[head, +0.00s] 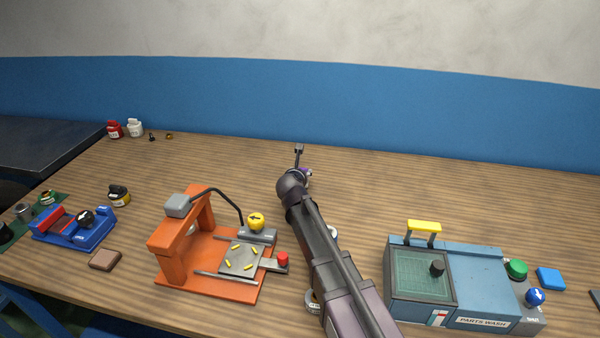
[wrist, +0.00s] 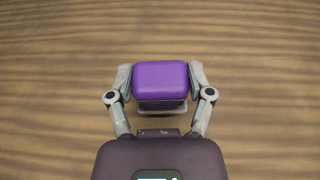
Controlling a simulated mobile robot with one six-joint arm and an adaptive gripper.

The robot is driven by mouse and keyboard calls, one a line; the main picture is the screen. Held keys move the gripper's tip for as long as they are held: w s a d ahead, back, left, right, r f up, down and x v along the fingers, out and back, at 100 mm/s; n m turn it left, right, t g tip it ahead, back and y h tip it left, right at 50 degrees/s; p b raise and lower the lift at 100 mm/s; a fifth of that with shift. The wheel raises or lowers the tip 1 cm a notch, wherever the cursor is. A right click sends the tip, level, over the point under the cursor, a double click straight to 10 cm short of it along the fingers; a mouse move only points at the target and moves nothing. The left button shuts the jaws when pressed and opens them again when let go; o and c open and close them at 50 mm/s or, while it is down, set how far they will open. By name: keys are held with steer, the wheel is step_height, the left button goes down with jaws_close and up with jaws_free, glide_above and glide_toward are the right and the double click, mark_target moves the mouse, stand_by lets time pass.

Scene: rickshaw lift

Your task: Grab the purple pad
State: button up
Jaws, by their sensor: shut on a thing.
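The purple pad (wrist: 160,80) is a small rounded block in the middle of the wrist view. My gripper (wrist: 160,88) is shut on it, with one finger against its left side and one against its right side. Wood-grain tabletop shows all around the pad; I cannot tell whether the pad touches the table. In the head view my arm reaches to the back middle of the table and hides most of the gripper. Only a small bit of purple (head: 306,172) shows beside the wrist there.
An orange press (head: 172,262) stands left of my arm, and a blue parts washer (head: 480,275) stands right. A blue vise (head: 72,232) and a brown pad (head: 105,260) lie at left. A blue pad (head: 551,279) lies far right. The back right table is clear.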

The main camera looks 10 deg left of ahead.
step_height(320, 180, up, 2)
steer(key=shift+p, duration=0.7)
steer(key=s+r+p, duration=0.1)
steer(key=s, duration=1.5)
steer(key=shift+a+r+p, duration=0.3)
steer(key=shift+r, duration=0.1)
